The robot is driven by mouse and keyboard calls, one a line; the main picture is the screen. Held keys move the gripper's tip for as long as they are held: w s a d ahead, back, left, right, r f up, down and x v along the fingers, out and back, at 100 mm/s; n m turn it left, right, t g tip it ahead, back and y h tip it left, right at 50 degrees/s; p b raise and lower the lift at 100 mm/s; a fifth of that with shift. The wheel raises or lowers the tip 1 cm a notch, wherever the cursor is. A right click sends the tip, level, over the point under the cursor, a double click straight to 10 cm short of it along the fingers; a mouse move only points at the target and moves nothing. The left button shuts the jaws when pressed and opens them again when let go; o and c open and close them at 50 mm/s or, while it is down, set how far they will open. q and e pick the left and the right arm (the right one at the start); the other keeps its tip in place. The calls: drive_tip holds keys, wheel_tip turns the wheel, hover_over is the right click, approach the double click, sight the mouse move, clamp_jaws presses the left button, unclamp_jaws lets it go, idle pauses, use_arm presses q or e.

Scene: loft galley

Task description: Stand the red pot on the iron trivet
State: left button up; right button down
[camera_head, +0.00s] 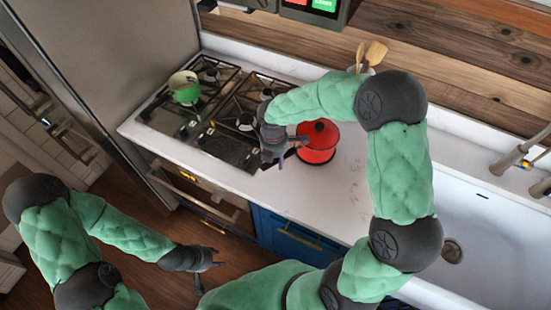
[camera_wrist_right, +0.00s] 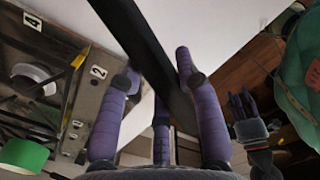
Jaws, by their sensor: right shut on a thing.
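The red pot (camera_head: 316,153), with a dark round patch on top, shows at or just above the white counter, right of the hob. I cannot tell whether it touches the counter. My right gripper (camera_head: 280,160) is beside it on the left, partly covering that side. In the right wrist view its purple fingers (camera_wrist_right: 158,75) are shut on a long black bar, which looks like the pot's handle (camera_wrist_right: 150,45). My left gripper (camera_head: 209,276) is open and empty, low over the floor in front of the cabinets. I cannot make out the iron trivet in either view.
A green pot (camera_head: 184,88) stands on the gas hob (camera_head: 203,130) at the left. The counter (camera_head: 318,195) is bare in front of the red pot. A white sink (camera_head: 482,240) lies at the right. Wooden utensils (camera_head: 374,53) stand at the back wall.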

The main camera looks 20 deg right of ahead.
drive_tip(key=shift+s+f+b, duration=0.2)
drive_tip(key=shift+f+b, duration=0.25)
drive_tip(key=shift+f, duration=0.45)
idle(0.5)
drive_tip(key=c, duration=0.9)
unclamp_jaws()
drive_tip(key=shift+o, duration=0.5)
drive_tip(key=shift+w+d, duration=0.1)
drive_tip(key=r, duration=1.2)
drive_tip(key=shift+a, duration=0.3)
